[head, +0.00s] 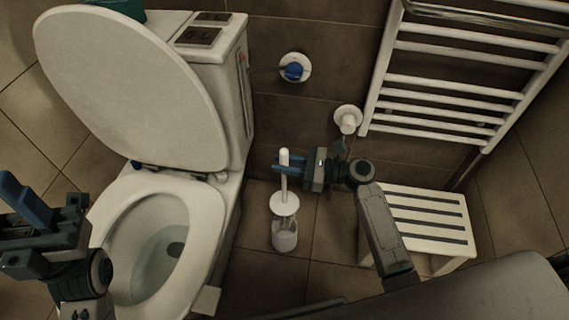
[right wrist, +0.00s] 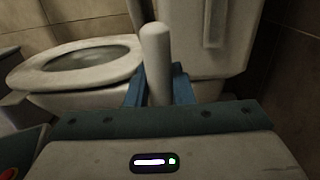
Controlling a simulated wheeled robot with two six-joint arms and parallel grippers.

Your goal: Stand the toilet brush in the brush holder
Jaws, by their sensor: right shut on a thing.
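The toilet brush has a white handle (head: 284,182) with a round white disc (head: 284,204) low on it. My right gripper (head: 281,163) is shut on the handle near its top. In the right wrist view the handle (right wrist: 156,60) stands upright between the blue fingers (right wrist: 158,92). The brush holder (head: 285,240), a pale cup, is on the floor directly below the disc. The brush's lower end is not clear, so I cannot tell how deep it sits in the holder. My left gripper (head: 25,203) is at the far left, away from the brush; its jaw opening is unclear.
The toilet (head: 108,210) with its lid raised stands left of the holder. A white slatted stool (head: 425,205) is at the right, beneath a towel radiator (head: 450,75). Tiled floor is free around the holder.

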